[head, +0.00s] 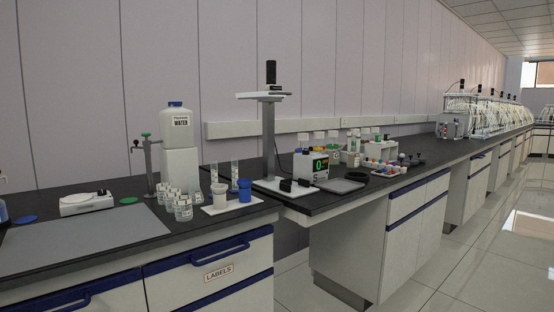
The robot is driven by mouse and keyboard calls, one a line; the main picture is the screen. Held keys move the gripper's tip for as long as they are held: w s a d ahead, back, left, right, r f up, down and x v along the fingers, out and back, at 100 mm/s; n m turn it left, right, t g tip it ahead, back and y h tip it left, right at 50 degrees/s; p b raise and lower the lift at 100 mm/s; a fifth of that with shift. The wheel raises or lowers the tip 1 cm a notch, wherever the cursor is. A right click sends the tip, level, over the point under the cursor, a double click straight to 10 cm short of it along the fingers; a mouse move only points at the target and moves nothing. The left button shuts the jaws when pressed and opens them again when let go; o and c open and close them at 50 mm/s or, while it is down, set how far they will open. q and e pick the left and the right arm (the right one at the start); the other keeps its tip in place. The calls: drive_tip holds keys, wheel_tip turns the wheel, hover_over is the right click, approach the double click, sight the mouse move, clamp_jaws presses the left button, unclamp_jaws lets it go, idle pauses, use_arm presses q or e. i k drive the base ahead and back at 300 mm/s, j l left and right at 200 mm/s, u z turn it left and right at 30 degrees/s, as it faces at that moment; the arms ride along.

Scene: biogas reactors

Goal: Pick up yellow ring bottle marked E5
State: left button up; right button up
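No bottle can be picked out as the yellow ring bottle marked E5; rings and markings are too small to read. Several small clear bottles with pale caps (333,154) stand at the back of the bench, behind and beside a white device with a green display (314,165). Some are partly hidden by it. A group of small labelled jars (183,209) stands on the nearer bench, left of a white tray (232,204). Neither of my grippers is in view.
A large WATER container (175,122) stands on a white block. A tall stand (270,128) rises at mid-bench. A grey mat (85,240) lies bare at near left. Blue-handled drawers front the bench, one marked LABELS (218,272). The tiled floor (465,245) at right is clear.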

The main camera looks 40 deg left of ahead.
sight(317, 144)
drive_tip(key=i+u, duration=0.2)
drive_tip(key=u, duration=0.25)
drive_tip(key=i+l+u, duration=0.2)
drive_tip(key=u, duration=0.2)
drive_tip(key=i+l+u, duration=0.15)
drive_tip(key=u, duration=0.3)
drive_tip(key=i+l+u, duration=0.2)
drive_tip(key=l, duration=0.15)
drive_tip(key=i+l+u, duration=0.15)
drive_tip(key=l, duration=0.2)
drive_tip(key=i+l+u, duration=0.2)
drive_tip(key=l, duration=0.2)
drive_tip(key=i+l, duration=0.1)
drive_tip(key=l, duration=0.35)
drive_tip(key=i+l, duration=0.15)
drive_tip(key=l, duration=0.25)
drive_tip(key=i+l+u, duration=0.1)
drive_tip(key=l, duration=0.35)
drive_tip(key=i+l, duration=0.1)
drive_tip(key=l, duration=0.35)
drive_tip(key=i+l, duration=0.1)
drive_tip(key=l, duration=0.3)
drive_tip(key=i+l, duration=0.1)
drive_tip(key=l, duration=0.35)
drive_tip(key=u, duration=0.05)
